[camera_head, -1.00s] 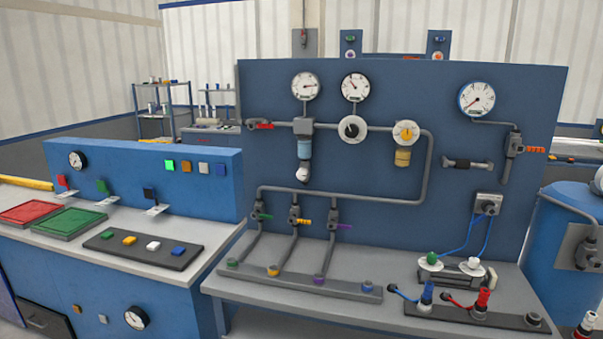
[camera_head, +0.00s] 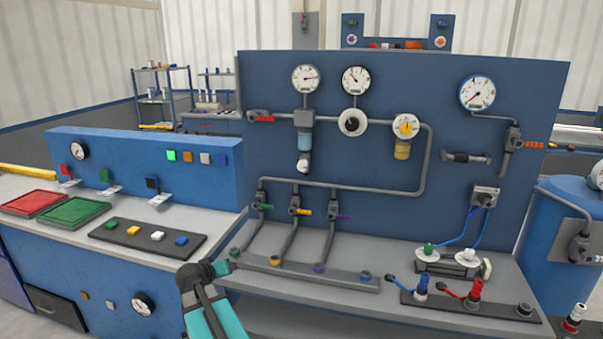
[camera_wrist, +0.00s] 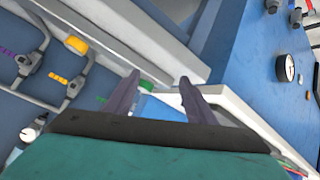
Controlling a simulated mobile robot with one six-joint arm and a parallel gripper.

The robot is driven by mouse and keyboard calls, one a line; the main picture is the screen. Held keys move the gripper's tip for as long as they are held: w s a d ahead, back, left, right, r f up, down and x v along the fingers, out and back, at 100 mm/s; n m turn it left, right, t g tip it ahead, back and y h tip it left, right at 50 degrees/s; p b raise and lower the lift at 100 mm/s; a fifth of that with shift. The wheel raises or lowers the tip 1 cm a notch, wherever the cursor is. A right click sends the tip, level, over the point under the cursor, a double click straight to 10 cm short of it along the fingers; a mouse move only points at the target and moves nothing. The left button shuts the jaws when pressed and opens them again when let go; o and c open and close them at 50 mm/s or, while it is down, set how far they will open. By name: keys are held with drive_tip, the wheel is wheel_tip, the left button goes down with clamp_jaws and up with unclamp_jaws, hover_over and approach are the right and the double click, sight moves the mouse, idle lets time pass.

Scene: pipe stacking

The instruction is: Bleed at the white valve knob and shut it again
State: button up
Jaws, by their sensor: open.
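Two white knobs show in the head view. One white knob (camera_head: 303,165) hangs under the blue-bowled filter (camera_head: 304,142) on the blue panel. Another white knob (camera_head: 467,257) sits beside a green knob (camera_head: 429,249) on the bench at right. I cannot tell which one the task means. A small white knob (camera_wrist: 28,134) also shows at the lower left of the wrist view. My gripper (camera_wrist: 160,77) is open in the wrist view, with nothing between its fingers and well apart from that knob. My teal and black arm shows at the bottom of the head view.
The blue panel (camera_head: 340,235) carries gauges, pipes and several coloured valve levers. A low manifold bar (camera_head: 345,281) lies on the bench in front. A blue console (camera_head: 110,155) with buttons stands at left. A blue tank (camera_head: 560,235) stands at right.

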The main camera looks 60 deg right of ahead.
drive_tip(key=s+d+r+m+h, duration=0.1)
drive_tip(key=s+d+r+h, duration=0.15)
drive_tip(key=d+r, duration=0.5)
drive_tip(key=s+d+r+m+h, duration=0.2)
drive_tip(key=s+d+r, duration=0.1)
drive_tip(key=d+r, duration=0.45)
drive_tip(key=h, duration=0.3)
approach(302, 166)
drive_tip(key=v, duration=0.5)
drive_tip(key=shift+s+d+f+m+t, duration=0.1)
drive_tip(key=shift+d+f+m+t, duration=0.1)
drive_tip(key=shift+f+m+t, duration=0.15)
drive_tip(key=shift+d, duration=0.15)
drive_tip(key=shift+p+x, duration=2.35)
drive_tip(key=shift+x, duration=4.45)
drive_tip(key=shift+r, duration=0.1)
drive_tip(key=c, duration=1)
drive_tip(key=shift+c, duration=0.2)
